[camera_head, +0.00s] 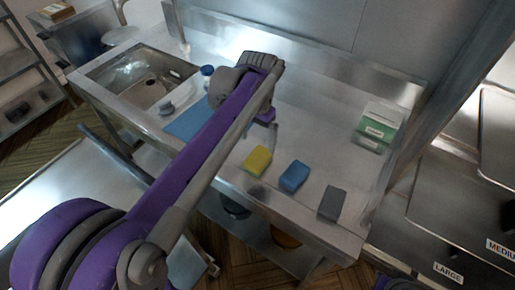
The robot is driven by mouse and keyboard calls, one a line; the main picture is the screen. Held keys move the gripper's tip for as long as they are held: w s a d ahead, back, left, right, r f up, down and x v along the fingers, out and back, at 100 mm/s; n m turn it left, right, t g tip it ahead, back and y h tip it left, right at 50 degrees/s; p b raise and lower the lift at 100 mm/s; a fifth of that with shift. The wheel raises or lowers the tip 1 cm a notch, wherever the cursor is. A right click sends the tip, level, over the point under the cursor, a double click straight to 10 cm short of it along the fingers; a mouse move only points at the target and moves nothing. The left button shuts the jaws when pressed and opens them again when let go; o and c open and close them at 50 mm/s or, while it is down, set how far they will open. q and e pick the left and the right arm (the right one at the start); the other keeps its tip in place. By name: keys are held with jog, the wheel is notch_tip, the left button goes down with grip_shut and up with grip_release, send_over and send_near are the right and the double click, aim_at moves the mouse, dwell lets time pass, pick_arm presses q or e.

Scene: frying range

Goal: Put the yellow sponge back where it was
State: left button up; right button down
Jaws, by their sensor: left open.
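The yellow sponge (257,159) lies on the steel counter near its front edge. A blue sponge (293,176) and a grey sponge or pad (332,203) lie to its right, spaced apart. My left arm reaches in from the lower left across the counter. My left gripper (270,128) is partly hidden behind the forearm. It is open and above the counter, just beyond the yellow sponge and apart from it. My right gripper is not in view.
A sink (148,78) is at the left of the counter (315,130). A blue mat or cloth (190,122), a blue-capped bottle (207,71) and a small grey item (167,108) are near it. A green-and-white box (379,122) stands at right.

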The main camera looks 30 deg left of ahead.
pick_arm(q)
jog(key=s+d+f+t, duration=0.2)
jog(key=s+d+f, duration=0.1)
jog(key=s+f, duration=0.2)
jog(key=s+d+f+n+t, duration=0.1)
jog(key=s+d+f+t, duration=0.2)
jog(key=s, duration=0.7)
jog(key=shift+d+f, duration=0.4)
jog(key=shift+f, duration=0.45)
jog(key=shift+s, duration=0.1)
